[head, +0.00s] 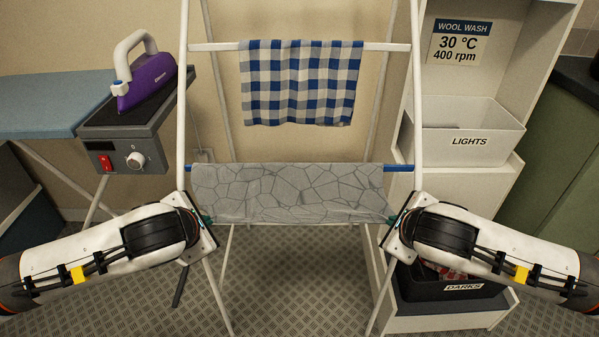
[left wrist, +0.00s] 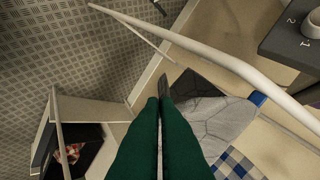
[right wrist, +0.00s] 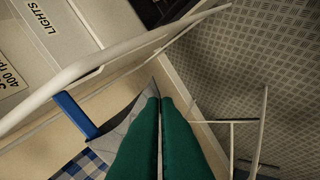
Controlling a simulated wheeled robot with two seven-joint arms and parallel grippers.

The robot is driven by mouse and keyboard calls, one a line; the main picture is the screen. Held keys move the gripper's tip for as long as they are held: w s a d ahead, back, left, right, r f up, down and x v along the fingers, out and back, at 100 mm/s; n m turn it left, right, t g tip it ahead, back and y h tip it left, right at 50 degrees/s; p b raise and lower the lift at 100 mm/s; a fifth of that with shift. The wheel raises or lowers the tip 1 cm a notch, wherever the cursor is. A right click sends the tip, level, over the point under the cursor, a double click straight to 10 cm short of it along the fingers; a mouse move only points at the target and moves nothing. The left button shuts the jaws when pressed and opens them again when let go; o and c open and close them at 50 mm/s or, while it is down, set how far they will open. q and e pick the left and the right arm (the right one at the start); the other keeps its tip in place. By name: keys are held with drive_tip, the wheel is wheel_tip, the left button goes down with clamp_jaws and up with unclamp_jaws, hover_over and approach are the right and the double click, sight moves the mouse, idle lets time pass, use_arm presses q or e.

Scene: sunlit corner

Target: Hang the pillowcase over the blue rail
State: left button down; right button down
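The grey pillowcase (head: 290,192) with a dark crack pattern covers the middle of the blue rail (head: 400,168). Its front part slopes down towards me, and the rail's blue ends show on both sides. How much hangs behind the rail is hidden. My left gripper (head: 207,220) is shut on its lower left corner, and the cloth also shows in the left wrist view (left wrist: 228,118). My right gripper (head: 392,220) is shut on its lower right corner, with a little cloth at the green fingertips in the right wrist view (right wrist: 128,120).
A blue checked cloth (head: 300,83) hangs on the white upper rail. White rack legs stand close to both grippers. A purple iron (head: 147,82) stands at left by an ironing board (head: 40,100). At right are the lights bin (head: 465,130) and darks bin (head: 440,287).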

use_arm(q)
drive_tip(key=shift+f, duration=0.15)
use_arm(e)
drive_tip(key=shift+f, duration=0.15)
use_arm(q)
drive_tip(key=c, duration=1.4)
unclamp_jaws()
use_arm(e)
drive_tip(key=c, duration=1.4)
unclamp_jaws()
